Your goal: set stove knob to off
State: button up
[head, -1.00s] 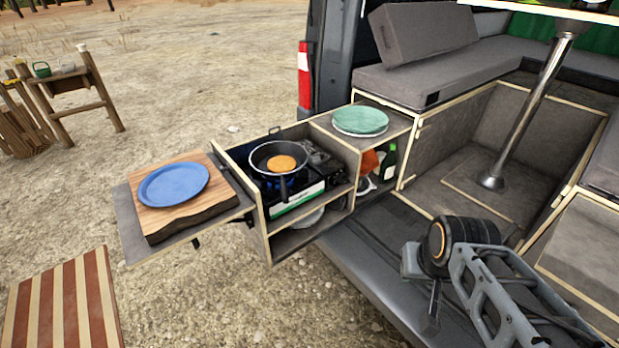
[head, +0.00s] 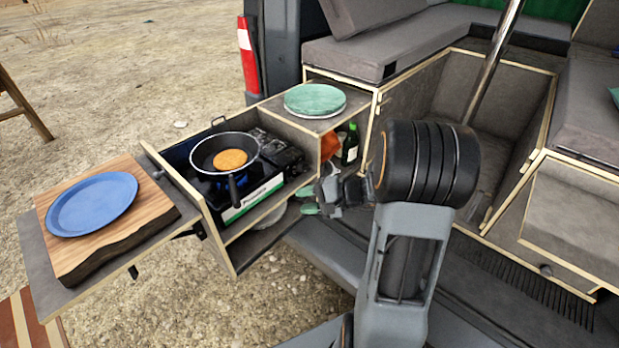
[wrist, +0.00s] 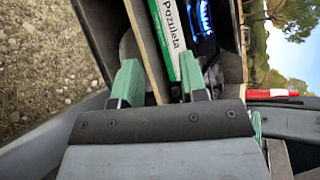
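The camping stove (head: 262,190) sits in the pull-out kitchen box, with a green and white front panel. A black pan (head: 212,150) holding a pancake (head: 231,159) stands on its burner. Blue flame (wrist: 206,18) burns under the pan. I cannot make out the stove knob in either view. My gripper (head: 308,200) is in front of the box's right end, right of the stove front and apart from it. In the wrist view its green-tipped fingers (wrist: 160,80) are spread with nothing held, facing the stove's lettered panel and a wooden shelf edge.
A blue plate (head: 92,204) lies on a wooden board (head: 125,245) at the left. A green plate (head: 315,98) is on the box's right top. A green bottle (head: 350,145) stands in the compartment beside my gripper. The box's wooden front edges (head: 262,208) are close to it.

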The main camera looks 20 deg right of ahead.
aim_at(307, 171)
jog(key=w+d+f+m+t+h+b, duration=0.1)
jog(key=w+d+f+m+t+h, duration=0.2)
jog(key=d, duration=0.4)
jog(key=w+d+f+m+t+h, duration=0.1)
jog(key=d+f+m+t, duration=0.25)
jog(key=d+t, duration=0.25)
jog(key=shift+m, duration=0.35)
jog(key=x, duration=0.8)
jog(key=p+x, duration=0.1)
jog(key=x, duration=0.2)
jog(key=shift+w+d, duration=0.2)
jog(key=shift+w, duration=0.35)
jog(key=shift+w+a+f, duration=0.1)
jog(key=shift+w+a, duration=0.2)
jog(key=shift+w, duration=0.35)
jog(key=shift+c, duration=0.3)
grip_shut()
